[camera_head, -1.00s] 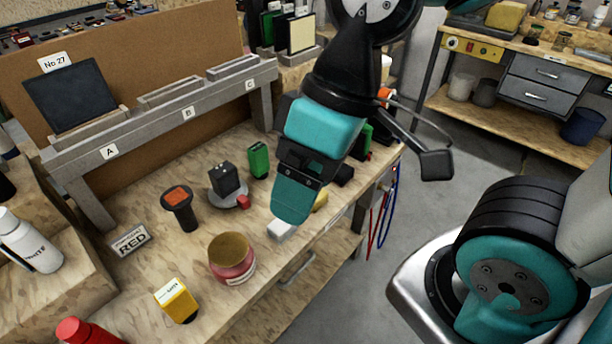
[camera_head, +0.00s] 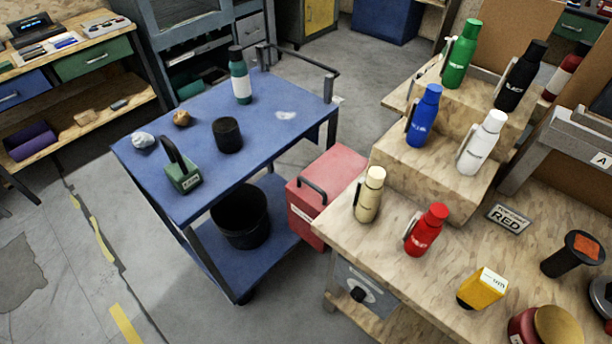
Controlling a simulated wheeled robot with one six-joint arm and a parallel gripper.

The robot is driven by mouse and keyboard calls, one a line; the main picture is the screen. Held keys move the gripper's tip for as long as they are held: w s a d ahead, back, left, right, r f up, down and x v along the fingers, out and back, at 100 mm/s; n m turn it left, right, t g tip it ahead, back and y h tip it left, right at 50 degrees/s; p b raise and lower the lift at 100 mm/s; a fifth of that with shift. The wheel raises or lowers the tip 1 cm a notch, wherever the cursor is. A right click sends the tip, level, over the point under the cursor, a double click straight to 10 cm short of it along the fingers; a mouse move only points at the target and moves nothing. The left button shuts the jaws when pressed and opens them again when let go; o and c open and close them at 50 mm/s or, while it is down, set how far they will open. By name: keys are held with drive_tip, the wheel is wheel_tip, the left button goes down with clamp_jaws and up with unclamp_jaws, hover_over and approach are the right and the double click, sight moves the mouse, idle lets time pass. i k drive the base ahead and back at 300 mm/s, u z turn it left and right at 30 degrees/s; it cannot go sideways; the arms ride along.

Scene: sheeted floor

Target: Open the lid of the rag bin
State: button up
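A red box (camera_head: 336,166) stands between the blue cart and the wooden workbench, low by the floor. It looks like the rag bin, but I cannot read its pale label. Its flat top looks shut, and a dark bar handle (camera_head: 312,188) shows at its front left. The bench corner hides part of its right side. A black open-topped bucket (camera_head: 240,216) stands on the cart's lower shelf. My gripper is out of view now.
The blue cart (camera_head: 262,112) holds a bottle, a black cup, a green block and small lumps. The workbench (camera_head: 385,262) carries several flasks, with a red one (camera_head: 426,229) near its front edge. Grey floor (camera_head: 90,250) is clear at the left and front.

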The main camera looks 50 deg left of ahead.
sight(319, 185)
drive_tip(key=u, duration=1.55)
drive_tip(key=k, duration=0.5)
drive_tip(key=z, duration=1.05)
drive_tip(key=i, duration=1)
drive_tip(key=u, duration=1.6)
